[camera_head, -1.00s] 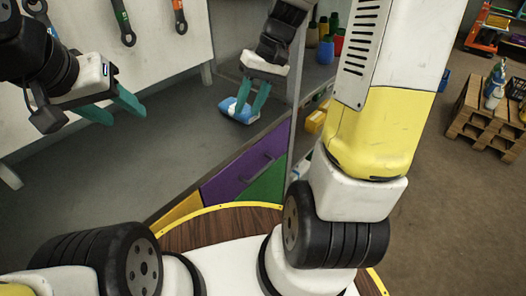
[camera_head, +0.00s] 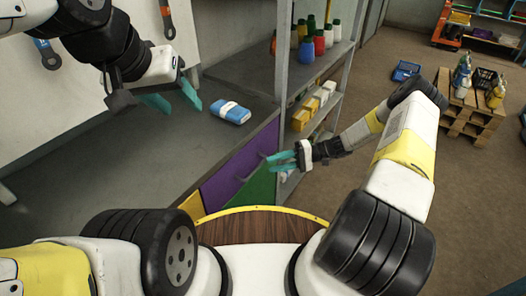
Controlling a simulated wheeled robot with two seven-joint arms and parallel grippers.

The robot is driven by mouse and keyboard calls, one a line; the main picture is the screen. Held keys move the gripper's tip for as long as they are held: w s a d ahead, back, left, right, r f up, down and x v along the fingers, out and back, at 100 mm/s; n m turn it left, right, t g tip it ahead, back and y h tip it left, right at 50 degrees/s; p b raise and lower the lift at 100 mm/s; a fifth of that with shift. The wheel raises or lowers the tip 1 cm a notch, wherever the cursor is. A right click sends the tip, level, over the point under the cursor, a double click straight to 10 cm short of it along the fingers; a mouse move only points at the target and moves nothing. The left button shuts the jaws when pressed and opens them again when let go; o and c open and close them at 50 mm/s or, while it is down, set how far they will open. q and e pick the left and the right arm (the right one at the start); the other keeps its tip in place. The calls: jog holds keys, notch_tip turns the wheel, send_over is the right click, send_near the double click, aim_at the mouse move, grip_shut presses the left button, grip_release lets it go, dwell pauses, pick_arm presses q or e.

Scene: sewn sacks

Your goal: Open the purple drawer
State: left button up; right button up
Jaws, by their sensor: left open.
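The purple drawer (camera_head: 232,176) is in the front of the grey workbench and looks closed, its face flush with the panels beside it. My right gripper (camera_head: 270,162) is in front of the right end of the purple drawer, close to its edge with the green panel. Its two teal fingers look apart with nothing between them, and I cannot tell whether they touch the drawer or its handle. My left gripper (camera_head: 178,100) is open and empty above the workbench, left of the blue and white packet.
The blue and white packet (camera_head: 230,113) lies on the grey workbench top (camera_head: 160,155). A shelf unit to the right holds several bottles (camera_head: 320,38) and yellow boxes (camera_head: 300,120). A wooden pallet stack (camera_head: 468,118) stands far right. The brown floor between is mostly clear.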

aim_at(255, 169)
jog(key=x, duration=0.7)
jog(key=shift+a+f, duration=0.15)
jog(key=shift+a, duration=0.25)
grip_shut()
dwell(1.1)
